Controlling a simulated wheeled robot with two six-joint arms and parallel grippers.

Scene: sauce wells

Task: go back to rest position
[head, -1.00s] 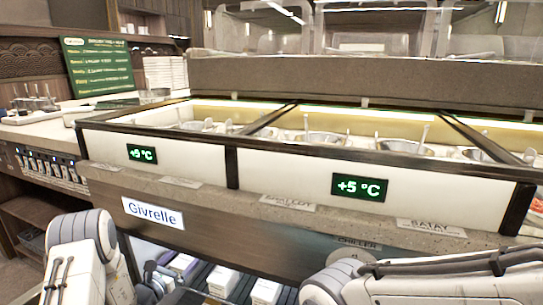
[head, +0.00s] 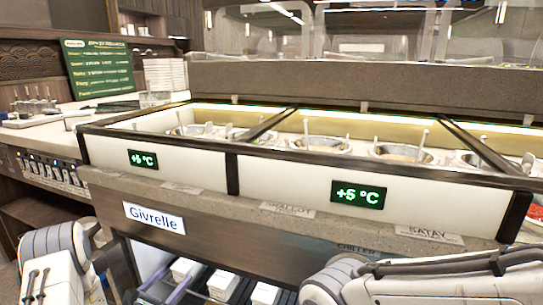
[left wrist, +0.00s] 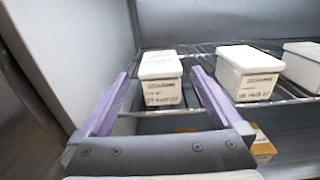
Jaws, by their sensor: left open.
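My left gripper (head: 165,284) is low at the bottom left of the head view, in front of the open space under the counter. In the left wrist view its two purple fingers (left wrist: 158,100) are spread apart with nothing held between them. A white lidded tub (left wrist: 161,68) stands beyond the fingertips on a wire shelf. My left arm (head: 55,262) is bent at the lower left. My right arm (head: 425,278) crosses the lower right, and its gripper is out of view.
A chilled counter (head: 290,178) with several metal sauce wells (head: 402,153) spans the middle. Below it, more white tubs (head: 223,284) sit on a shelf; another white tub (left wrist: 249,75) is at right. A grey side wall (left wrist: 75,50) is left of the fingers.

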